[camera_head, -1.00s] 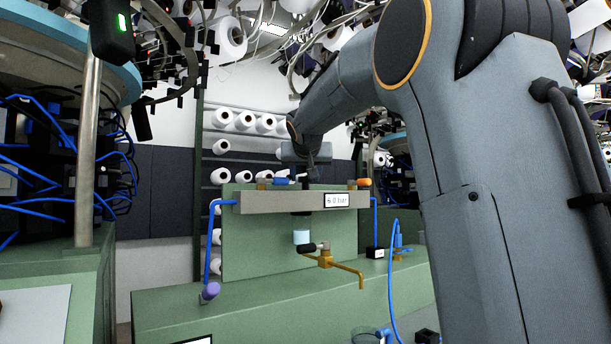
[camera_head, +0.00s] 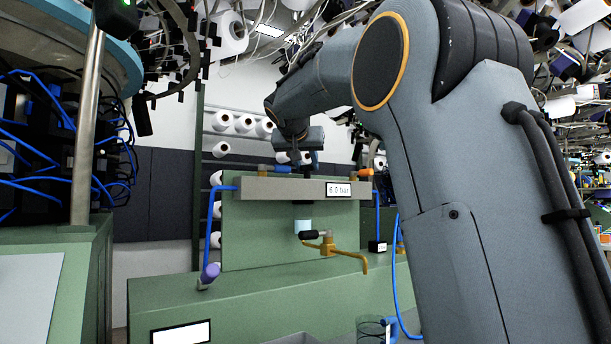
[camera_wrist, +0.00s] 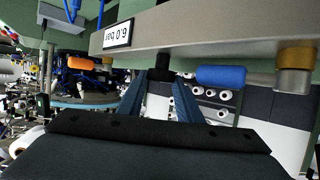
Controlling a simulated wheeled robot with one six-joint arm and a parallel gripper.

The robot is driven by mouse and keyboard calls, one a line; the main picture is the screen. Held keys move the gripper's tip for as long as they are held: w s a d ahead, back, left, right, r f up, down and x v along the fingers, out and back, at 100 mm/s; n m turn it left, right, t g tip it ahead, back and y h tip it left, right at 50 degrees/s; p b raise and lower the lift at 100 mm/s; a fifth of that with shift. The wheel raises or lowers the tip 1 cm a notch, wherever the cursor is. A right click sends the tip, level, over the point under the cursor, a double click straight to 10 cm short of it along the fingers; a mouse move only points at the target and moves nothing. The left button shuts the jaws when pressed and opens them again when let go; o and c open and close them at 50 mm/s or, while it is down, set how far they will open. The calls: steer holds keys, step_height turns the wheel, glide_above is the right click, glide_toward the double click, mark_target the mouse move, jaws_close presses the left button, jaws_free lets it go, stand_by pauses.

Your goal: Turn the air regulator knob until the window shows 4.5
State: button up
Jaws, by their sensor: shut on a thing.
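The air regulator is a grey bar (camera_head: 270,189) on top of a green panel. The knob (camera_wrist: 180,58) is a dark piece on the bar, mostly hidden between the fingers. My gripper (camera_wrist: 173,76) has its two blue-grey fingers closed in on the knob, one on each side. In the head view my gripper (camera_head: 306,168) comes down on the bar from above, and the knob is hard to make out.
A blue handle (camera_wrist: 221,75) with a brass fitting (camera_wrist: 294,70) sits close beside the fingers. An orange handle (camera_wrist: 80,63) is on the other side. A brass tap with a black handle (camera_head: 314,234) is below the bar. Blue hoses (camera_head: 209,235) run down both sides.

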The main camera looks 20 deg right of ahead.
steer(key=shift+w+a+f+m+g+h+b, duration=0.15)
steer(key=shift+m+g+h+b, duration=0.1)
steer(key=shift+m+g+h, duration=0.3)
steer(key=shift+w+a+r+m+g+h+b, duration=0.1)
steer(key=shift+m+g+h+b, duration=0.1)
steer(key=shift+m+g+h, duration=0.35)
steer(key=shift+m+g+h+p, duration=0.8)
steer(key=shift+m+g+p, duration=0.1)
steer(key=shift+m, duration=0.4)
steer(key=o, duration=1)
steer(key=shift+o, duration=0.2)
steer(key=v, duration=0.7)
steer(key=shift+a+p, duration=0.3)
steer(key=shift+a, duration=0.1)
